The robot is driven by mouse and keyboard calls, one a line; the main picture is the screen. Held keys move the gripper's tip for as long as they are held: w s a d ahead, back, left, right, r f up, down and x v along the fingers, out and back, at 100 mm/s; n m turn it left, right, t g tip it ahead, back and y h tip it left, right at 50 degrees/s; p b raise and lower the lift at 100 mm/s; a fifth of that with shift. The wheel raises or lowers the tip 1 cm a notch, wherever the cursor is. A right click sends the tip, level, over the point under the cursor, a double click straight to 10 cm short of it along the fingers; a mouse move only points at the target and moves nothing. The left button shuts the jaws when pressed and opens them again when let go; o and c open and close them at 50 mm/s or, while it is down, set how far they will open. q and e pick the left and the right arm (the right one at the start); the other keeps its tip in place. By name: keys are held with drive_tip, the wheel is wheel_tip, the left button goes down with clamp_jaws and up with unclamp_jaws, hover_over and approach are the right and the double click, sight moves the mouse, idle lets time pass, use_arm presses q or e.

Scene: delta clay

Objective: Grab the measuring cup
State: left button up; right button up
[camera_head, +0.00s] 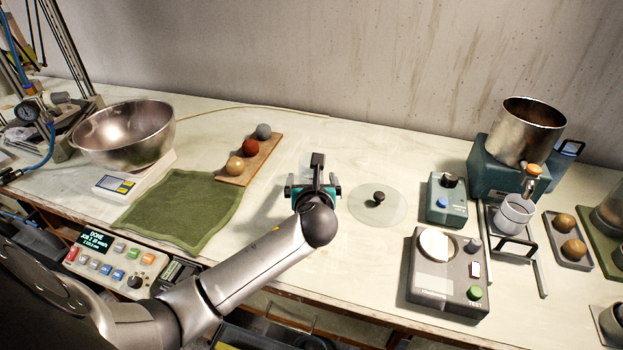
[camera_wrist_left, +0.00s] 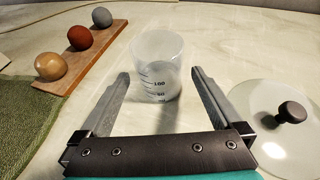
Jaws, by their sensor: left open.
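The measuring cup (camera_wrist_left: 158,62) is a clear, translucent beaker with dark graduation marks, upright on the table in the left wrist view. In the head view it is mostly hidden behind my left gripper (camera_head: 314,178). In the left wrist view the left gripper (camera_wrist_left: 160,76) is open, its two grey fingers pointing toward the cup, one tip at each side of it in the picture. I see no grip on the cup. My right gripper is not in view.
A wooden board (camera_head: 267,154) with three balls lies left of the gripper, above a green cloth (camera_head: 180,212). A glass lid (camera_head: 361,206) with a black knob lies to the right. A steel bowl (camera_head: 125,130) and several devices stand farther out.

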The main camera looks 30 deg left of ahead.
use_arm(q)
drive_tip(key=shift+x, duration=0.8)
drive_tip(key=c, duration=1.4)
drive_tip(key=shift+c, duration=0.3)
drive_tip(key=shift+r, duration=0.1)
